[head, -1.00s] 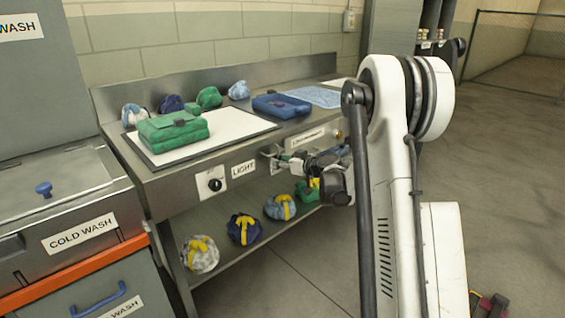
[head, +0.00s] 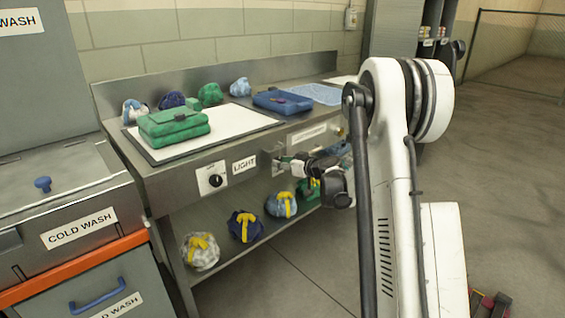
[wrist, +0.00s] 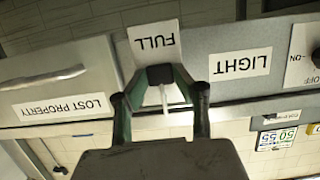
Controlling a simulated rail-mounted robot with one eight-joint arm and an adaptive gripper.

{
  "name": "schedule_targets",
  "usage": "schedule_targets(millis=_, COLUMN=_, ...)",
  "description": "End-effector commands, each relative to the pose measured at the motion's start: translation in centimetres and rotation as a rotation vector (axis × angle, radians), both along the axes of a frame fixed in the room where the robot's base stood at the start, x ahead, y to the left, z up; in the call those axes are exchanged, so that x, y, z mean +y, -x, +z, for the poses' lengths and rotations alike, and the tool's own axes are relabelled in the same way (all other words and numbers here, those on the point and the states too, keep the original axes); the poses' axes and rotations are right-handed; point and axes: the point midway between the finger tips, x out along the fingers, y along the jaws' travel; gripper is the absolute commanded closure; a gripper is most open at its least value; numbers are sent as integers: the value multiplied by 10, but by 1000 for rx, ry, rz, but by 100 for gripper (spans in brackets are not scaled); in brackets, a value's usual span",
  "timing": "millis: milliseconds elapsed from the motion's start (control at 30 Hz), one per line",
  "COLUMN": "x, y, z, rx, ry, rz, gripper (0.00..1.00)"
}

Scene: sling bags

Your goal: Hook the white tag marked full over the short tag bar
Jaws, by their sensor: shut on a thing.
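The white tag marked FULL (wrist: 152,45) shows upside down in the wrist view, like the other labels. My gripper (wrist: 160,76) is shut on the tag's edge, with the tag in front of the bench's grey front panel, between the LIGHT label and the LOST PROPERTY drawer. In the head view my gripper (head: 287,160) is at the bench front, just right of the LIGHT label (head: 244,164). The tag is too small to make out there. A small metal bracket (head: 268,160) shows beside the gripper; I cannot tell whether it is the short tag bar. Any contact between tag and bar is hidden.
A dial (head: 214,181) sits left of the LIGHT label. The LOST PROPERTY drawer (wrist: 60,88) has a protruding handle. A green bag (head: 172,132) and a blue bag (head: 283,101) lie on the bench. Several strapped bags sit on the shelf below. Open floor lies right.

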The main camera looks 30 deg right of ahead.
Motion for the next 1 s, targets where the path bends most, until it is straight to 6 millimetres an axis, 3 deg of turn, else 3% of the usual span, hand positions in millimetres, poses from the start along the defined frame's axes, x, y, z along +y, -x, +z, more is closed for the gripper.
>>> schedule_targets(millis=267, x=0, y=0, z=-1, rx=0, ry=0, rz=0, gripper=100)
schedule_targets(millis=300, x=0, y=0, z=-1, rx=0, ry=0, rz=0, gripper=68)
schedule_targets(millis=433, x=0, y=0, z=-1, rx=0, ry=0, rz=0, gripper=51)
schedule_targets(millis=600, x=0, y=0, z=-1, rx=0, ry=0, rz=0, gripper=51)
schedule_targets(millis=733, x=0, y=0, z=-1, rx=0, ry=0, rz=0, gripper=35)
schedule_targets(millis=1000, x=0, y=0, z=-1, rx=0, ry=0, rz=0, gripper=35)
